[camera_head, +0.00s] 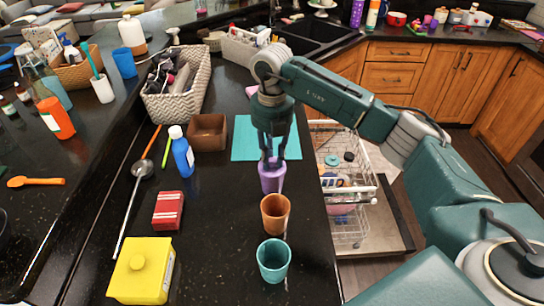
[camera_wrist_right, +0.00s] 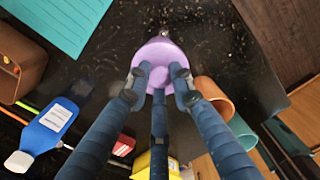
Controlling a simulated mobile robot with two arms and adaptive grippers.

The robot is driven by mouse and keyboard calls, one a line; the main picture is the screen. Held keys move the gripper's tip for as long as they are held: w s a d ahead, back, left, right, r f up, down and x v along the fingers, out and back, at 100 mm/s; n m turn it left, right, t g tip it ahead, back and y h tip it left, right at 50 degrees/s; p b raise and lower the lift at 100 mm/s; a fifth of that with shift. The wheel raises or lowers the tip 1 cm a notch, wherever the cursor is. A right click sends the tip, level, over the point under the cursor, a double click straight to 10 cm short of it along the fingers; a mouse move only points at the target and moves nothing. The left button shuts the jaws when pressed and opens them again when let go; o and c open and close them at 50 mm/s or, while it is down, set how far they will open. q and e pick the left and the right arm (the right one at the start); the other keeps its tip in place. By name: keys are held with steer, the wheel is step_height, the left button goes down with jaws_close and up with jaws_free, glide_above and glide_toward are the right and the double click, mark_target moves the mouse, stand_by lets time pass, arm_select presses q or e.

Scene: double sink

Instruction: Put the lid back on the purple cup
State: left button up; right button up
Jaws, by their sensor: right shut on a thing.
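The purple cup (camera_head: 271,182) stands upright on the dark counter, behind the orange cup. My right gripper (camera_head: 276,156) points down directly over it. In the wrist view its fingers (camera_wrist_right: 159,84) are shut on the small knob of a round purple lid (camera_wrist_right: 158,51). The lid is at or just above the cup's mouth; the fingers hide part of the rim, so I cannot tell if it rests on it. The cup is mostly hidden beneath the lid in the wrist view. My left gripper is not in view.
The orange cup (camera_head: 275,213) and teal cup (camera_head: 273,260) stand in front. A teal mat (camera_head: 246,140) lies behind. A red box (camera_head: 168,210), blue bottle (camera_head: 181,153) and yellow container (camera_head: 142,271) stand to the left. An open dishwasher rack (camera_head: 345,195) is below the counter's right edge.

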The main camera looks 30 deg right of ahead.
stand_by(0.4)
steer(key=o, duration=1.4)
steer(key=shift+r, duration=0.15)
steer(key=shift+r+p, duration=2.3)
steer(key=shift+r, duration=1.05)
jaws_close()
steer(key=shift+f, duration=0.2)
